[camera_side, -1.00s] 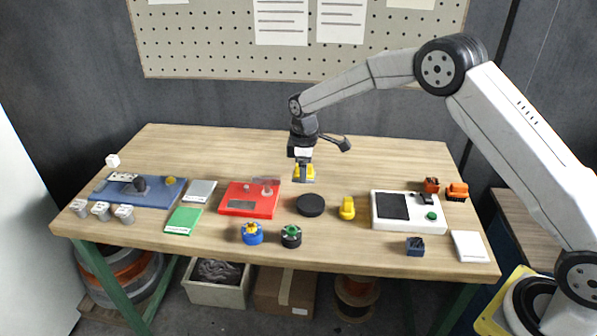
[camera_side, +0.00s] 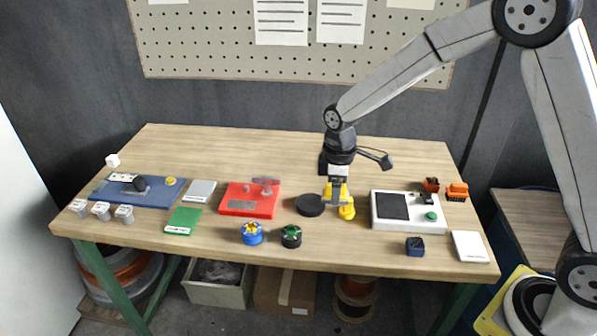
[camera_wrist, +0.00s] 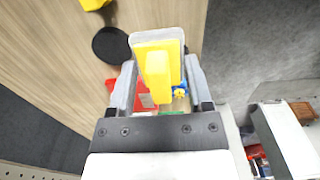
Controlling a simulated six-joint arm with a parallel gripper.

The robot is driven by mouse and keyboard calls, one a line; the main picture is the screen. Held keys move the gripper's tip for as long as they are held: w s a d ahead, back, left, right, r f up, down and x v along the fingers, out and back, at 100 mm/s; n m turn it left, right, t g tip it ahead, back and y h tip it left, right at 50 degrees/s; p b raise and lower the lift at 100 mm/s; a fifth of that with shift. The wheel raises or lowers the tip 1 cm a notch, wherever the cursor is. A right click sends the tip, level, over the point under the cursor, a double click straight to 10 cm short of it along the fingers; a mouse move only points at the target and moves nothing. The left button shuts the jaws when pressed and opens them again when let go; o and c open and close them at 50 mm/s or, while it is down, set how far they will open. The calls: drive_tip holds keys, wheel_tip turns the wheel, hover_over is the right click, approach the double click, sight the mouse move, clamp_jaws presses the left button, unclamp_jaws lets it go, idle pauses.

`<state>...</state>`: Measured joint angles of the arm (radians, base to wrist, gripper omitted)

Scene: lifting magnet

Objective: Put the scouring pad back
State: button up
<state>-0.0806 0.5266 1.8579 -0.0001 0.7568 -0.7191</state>
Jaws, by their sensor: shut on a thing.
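My gripper (camera_side: 337,196) is shut on a yellow block with a pale grey layer, which I take to be the scouring pad (camera_side: 328,194). In the wrist view the pad (camera_wrist: 158,70) sits between the two jaws (camera_wrist: 160,78), its pale edge showing around the yellow. In the side view my gripper is low over the table, just behind a second yellow thing (camera_side: 347,212) and right of a black disc (camera_side: 309,205). The gripper partly covers the held pad, and I cannot tell whether it touches the table or the second yellow thing.
A white unit with a dark panel (camera_side: 391,207) and green button stands close on the right. A red plate (camera_side: 249,201) with clear parts, a blue knob (camera_side: 251,233) and a green-topped knob (camera_side: 291,236) lie to the left. The back of the wooden table (camera_side: 230,150) is clear.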

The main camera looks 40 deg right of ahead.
drive_tip(key=s, duration=1.6)
approach(333, 244)
drive_tip(key=shift+s+d+f, duration=0.1)
drive_tip(key=shift+s+f, duration=0.75)
drive_tip(key=shift+w+f, duration=0.55)
drive_tip(key=shift+f, duration=0.05)
drive_tip(key=shift+w+f, duration=0.15)
drive_tip(key=shift+f, duration=0.05)
drive_tip(key=shift+w+f, duration=0.1)
drive_tip(key=shift+f, duration=1.5)
drive_tip(key=shift+f, duration=0.15)
